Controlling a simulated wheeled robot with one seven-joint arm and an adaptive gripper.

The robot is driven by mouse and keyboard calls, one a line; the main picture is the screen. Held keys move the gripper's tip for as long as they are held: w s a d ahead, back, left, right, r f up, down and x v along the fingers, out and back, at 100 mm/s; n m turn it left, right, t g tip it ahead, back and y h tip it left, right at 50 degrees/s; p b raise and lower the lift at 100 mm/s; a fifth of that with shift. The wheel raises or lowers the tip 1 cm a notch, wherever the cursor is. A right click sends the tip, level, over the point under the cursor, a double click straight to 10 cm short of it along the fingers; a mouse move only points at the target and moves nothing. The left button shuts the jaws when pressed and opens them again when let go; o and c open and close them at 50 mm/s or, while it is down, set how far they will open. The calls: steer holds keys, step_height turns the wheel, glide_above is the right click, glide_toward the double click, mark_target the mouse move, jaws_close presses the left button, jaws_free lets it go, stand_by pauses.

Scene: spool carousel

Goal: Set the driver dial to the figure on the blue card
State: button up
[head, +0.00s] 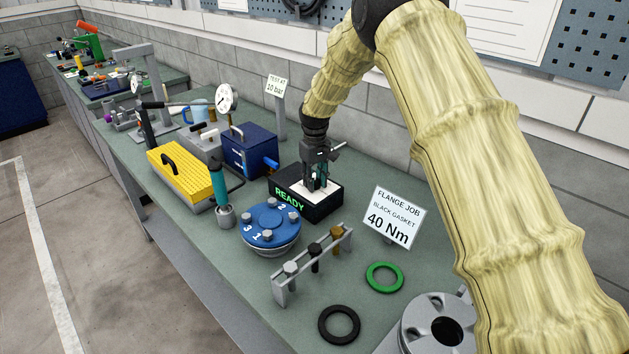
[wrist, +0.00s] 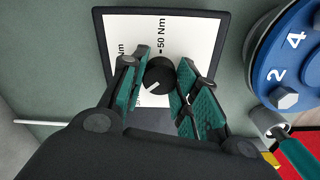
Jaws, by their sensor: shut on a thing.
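The driver dial is a black knob (wrist: 158,74) on a white scale face (wrist: 185,40) of a black box (head: 318,208) with a green READY display. My gripper (wrist: 165,85) is shut on the knob, one teal finger pad on each side; in the head view my gripper (head: 319,182) is down on the box. The knob's white mark points toward the lower left of the wrist view. A "50 Nm" label shows above the knob; other labels are partly cut off or hidden by my fingers. The card (head: 393,217) looks white, not blue, and reads "FLANGE JOB, BLACK GASKET, 40 Nm".
A teal-handled driver (head: 222,185) stands left of the box. A blue numbered flange (head: 270,224) and a bolt rack (head: 313,262) are in front. A green ring (head: 384,278) and a black ring (head: 339,325) lie nearby. Another card (head: 276,86) reads "TEST AT 10 bar".

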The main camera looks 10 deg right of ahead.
steer(key=m, duration=0.4)
steer(key=shift+s+f+m, duration=0.25)
steer(key=shift+f+m, duration=0.05)
steer(key=shift+f, duration=0.05)
steer(key=m, duration=0.3)
steer(key=shift+m, duration=0.4)
steer(key=m, duration=0.4)
steer(key=shift+m, duration=2.1)
steer(key=o, duration=1)
steer(key=shift+d+r, duration=0.1)
steer(key=shift+o, duration=0.2)
steer(key=shift+w+r, duration=0.1)
steer(key=shift+w, duration=0.05)
